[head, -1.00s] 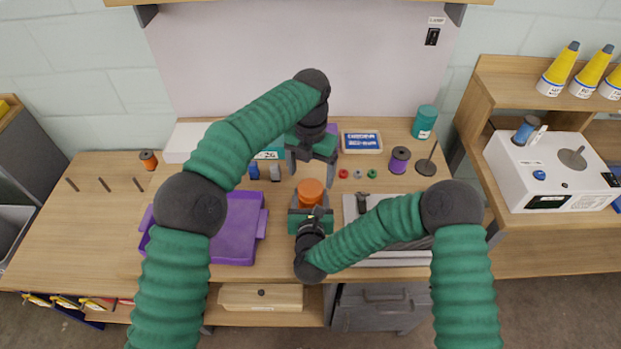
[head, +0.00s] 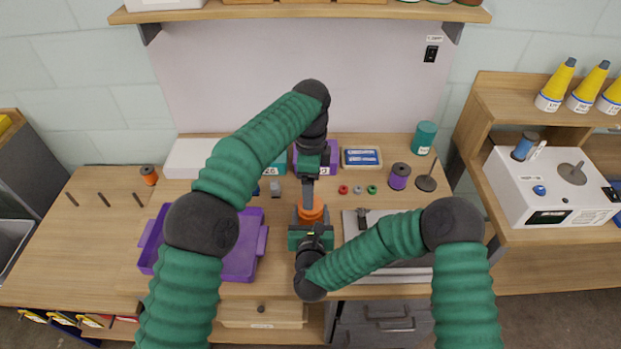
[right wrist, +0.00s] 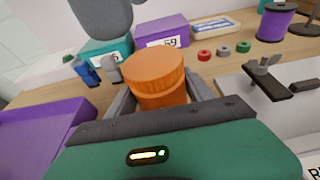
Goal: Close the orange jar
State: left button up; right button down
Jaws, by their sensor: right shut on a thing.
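The orange jar (head: 312,213) stands upright on the table in front of me. In the right wrist view its wider, ridged orange top (right wrist: 155,70) sits over the orange body (right wrist: 162,99); whether that top is tight I cannot tell. My right gripper (head: 311,222) is shut on the jar from the near side, one finger on each side of the body. My left gripper (head: 308,194) points down just above and behind the jar, seen edge-on, so its opening is hidden. A grey part of it shows at the top of the right wrist view (right wrist: 103,16).
A purple tray (head: 241,264) lies left of the jar. A grey-and-white device (head: 350,228) is close on its right. Small red, grey and green rings, a purple spool (head: 399,176) and labelled teal and purple boxes (right wrist: 165,32) stand behind.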

aim_at(311, 215)
pick_arm(q)
jog(key=n, duration=0.6)
jog(key=shift+r+n, duration=0.3)
jog(key=shift+n, duration=0.1)
jog(key=n, duration=0.3)
jog(key=shift+r, duration=0.2)
jog(key=n, duration=0.5)
jog(key=shift+w+d+r+n, duration=0.1)
jog(key=shift+r+n, duration=0.15)
jog(key=shift+n, duration=0.05)
jog(key=n, duration=0.3)
jog(key=shift+r+n, duration=0.15)
jog(key=shift+n, duration=0.15)
notch_tip(311, 215, down, 8)
